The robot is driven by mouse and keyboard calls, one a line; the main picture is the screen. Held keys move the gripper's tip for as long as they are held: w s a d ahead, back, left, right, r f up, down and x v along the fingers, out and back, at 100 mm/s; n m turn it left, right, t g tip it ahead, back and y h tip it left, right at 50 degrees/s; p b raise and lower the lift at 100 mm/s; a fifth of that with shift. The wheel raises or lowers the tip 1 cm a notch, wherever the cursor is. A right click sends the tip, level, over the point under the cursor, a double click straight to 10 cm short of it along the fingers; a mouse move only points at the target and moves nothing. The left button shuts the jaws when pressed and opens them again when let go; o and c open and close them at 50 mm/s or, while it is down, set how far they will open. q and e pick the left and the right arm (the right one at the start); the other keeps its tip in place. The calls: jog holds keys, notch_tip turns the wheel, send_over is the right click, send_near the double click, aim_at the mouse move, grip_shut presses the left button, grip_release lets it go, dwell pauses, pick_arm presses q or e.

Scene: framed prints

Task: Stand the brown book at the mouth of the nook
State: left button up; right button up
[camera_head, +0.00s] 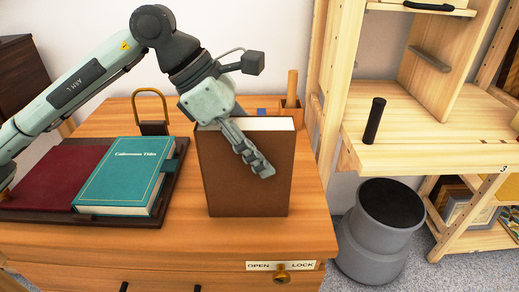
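The brown book (240,190) stands upright on the wooden desk top, its cover facing me and its pale page edges upward. My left gripper (255,160) reaches over its top from the left. One jointed grey finger lies across the front cover; the other finger is hidden, so I cannot tell whether it is closed on the book. A pale wooden shelf unit (425,152) stands to the right, with an open bay that may be the nook. A black upright peg (374,121) stands near its front edge. My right gripper is not in view.
A teal book (120,178) and a dark red cover (50,180) lie on a dark tray at left. A brass padlock-like object (152,112) and a small wooden holder (291,114) stand behind. A grey bin (382,232) stands on the floor between desk and shelf.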

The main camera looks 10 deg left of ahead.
pick_arm(q)
jog(key=o, duration=0.3)
jog(key=shift+o, duration=0.2)
